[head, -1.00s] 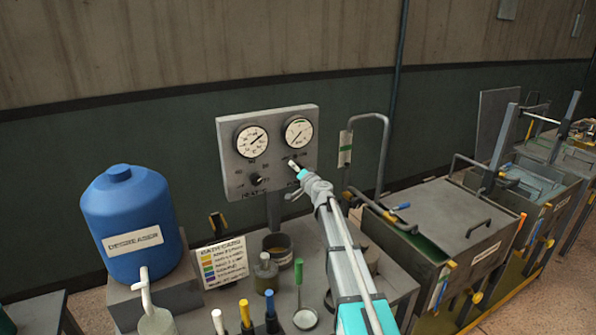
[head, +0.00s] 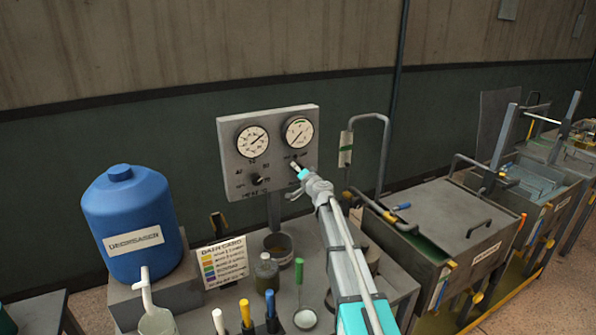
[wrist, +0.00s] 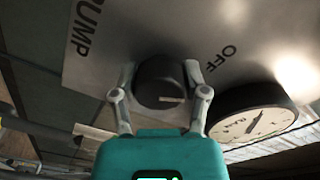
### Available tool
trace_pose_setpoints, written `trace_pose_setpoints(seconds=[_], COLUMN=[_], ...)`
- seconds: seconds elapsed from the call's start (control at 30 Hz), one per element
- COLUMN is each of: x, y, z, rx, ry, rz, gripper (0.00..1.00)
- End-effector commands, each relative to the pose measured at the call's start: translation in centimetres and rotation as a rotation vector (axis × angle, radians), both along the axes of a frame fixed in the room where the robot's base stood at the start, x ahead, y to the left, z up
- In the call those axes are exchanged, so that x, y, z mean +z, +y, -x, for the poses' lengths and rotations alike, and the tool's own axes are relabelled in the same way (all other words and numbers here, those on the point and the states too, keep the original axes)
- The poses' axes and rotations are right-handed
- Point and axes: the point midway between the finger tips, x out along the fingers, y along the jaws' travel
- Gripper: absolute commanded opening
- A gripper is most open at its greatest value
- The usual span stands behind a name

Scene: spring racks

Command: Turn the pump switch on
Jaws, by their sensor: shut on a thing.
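The pump switch is a round black knob (wrist: 158,80) with a pale pointer line, on a grey control panel (head: 230,150). In the wrist view it sits between the two fingers of my gripper (wrist: 160,74), which is shut on it from both sides. The pale line lies toward the lower right of the knob. The word PUMP shows at the left and OFF at the upper right. In the head view my gripper (head: 297,168) reaches the panel's lower right and mostly hides the switch.
Two gauges sit on the panel, the left one (head: 252,141) and the right one (head: 299,131). A second black knob (head: 257,180) is left of my gripper. A blue degreaser drum (head: 130,215) stands left. Bottles and a label card (head: 225,262) crowd the bench below. Tanks (head: 450,220) stand right.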

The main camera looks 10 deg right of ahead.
Motion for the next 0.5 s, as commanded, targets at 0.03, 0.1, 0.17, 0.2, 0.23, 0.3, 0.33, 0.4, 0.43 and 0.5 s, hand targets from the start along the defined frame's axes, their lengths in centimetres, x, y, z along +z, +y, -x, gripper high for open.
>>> trace_pose_setpoints(seconds=[0.03,0.1,0.17,0.2,0.23,0.3,0.33,0.4,0.43,0.5], x=[0.04,0.06,0.07,0.09,0.09,0.11,0.11,0.13,0.14,0.16], y=[-0.03,-0.02,-0.02,-0.02,-0.03,-0.02,-0.03,-0.03,-0.03,-0.04], z=[-0.08,-0.09,-0.09,-0.10,-0.09,-0.10,-0.10,-0.10,-0.10,-0.11], rx=[-0.001,0.000,0.000,0.001,0.000,0.001,0.001,0.001,0.000,0.001], ry=[0.006,0.015,0.026,0.033,0.039,0.056,0.062,0.081,0.089,0.110], rz=[-0.018,-0.049,-0.080,-0.104,-0.124,-0.172,-0.194,-0.251,-0.277,-0.339], gripper=[0.11,0.11,0.11,0.11,0.11,0.11,0.11,0.11,0.11,0.11])
